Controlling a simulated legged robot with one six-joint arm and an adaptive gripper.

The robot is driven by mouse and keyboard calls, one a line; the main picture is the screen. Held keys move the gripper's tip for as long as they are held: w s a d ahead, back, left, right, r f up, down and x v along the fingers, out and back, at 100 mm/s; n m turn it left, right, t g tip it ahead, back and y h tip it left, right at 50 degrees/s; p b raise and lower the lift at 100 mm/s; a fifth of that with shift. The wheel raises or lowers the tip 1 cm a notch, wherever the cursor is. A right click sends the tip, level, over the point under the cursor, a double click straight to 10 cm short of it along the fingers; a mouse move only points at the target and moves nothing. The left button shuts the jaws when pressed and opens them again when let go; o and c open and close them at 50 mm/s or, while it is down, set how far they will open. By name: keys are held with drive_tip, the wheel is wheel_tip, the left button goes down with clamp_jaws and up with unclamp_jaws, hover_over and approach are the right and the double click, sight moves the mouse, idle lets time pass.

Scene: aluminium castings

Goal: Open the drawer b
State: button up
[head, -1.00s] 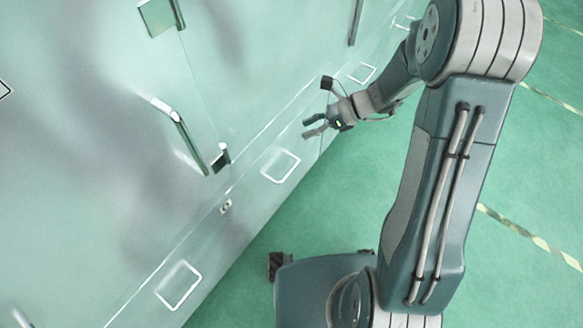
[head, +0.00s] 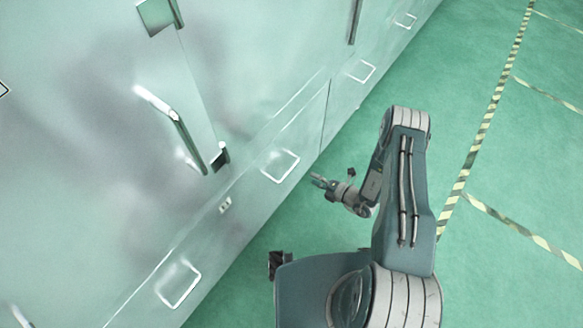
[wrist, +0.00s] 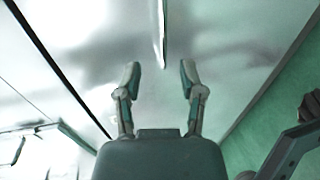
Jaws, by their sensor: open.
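A large pale green metal cabinet front (head: 100,190) fills the left of the head view. Its lower strip carries square outlined panels, one (head: 281,166) close to my gripper. I cannot tell which part is drawer b; no readable label shows. My gripper (head: 318,181) is open and empty, low beside the cabinet, pointing at its lower strip and apart from it. In the wrist view my gripper (wrist: 160,75) has its two fingers spread, with a light vertical bar (wrist: 161,30) on a shiny panel beyond the fingertips.
A long bar handle (head: 182,132) stands out from the cabinet, with another handle (head: 355,20) farther along. The green floor (head: 480,110) to the right is open, marked with striped tape (head: 478,135).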

sight(292, 167)
drive_tip(key=x, duration=1)
drive_tip(key=shift+w+a+f, duration=0.25)
drive_tip(key=shift+f, duration=0.1)
clamp_jaws()
drive_tip(key=shift+d, duration=0.1)
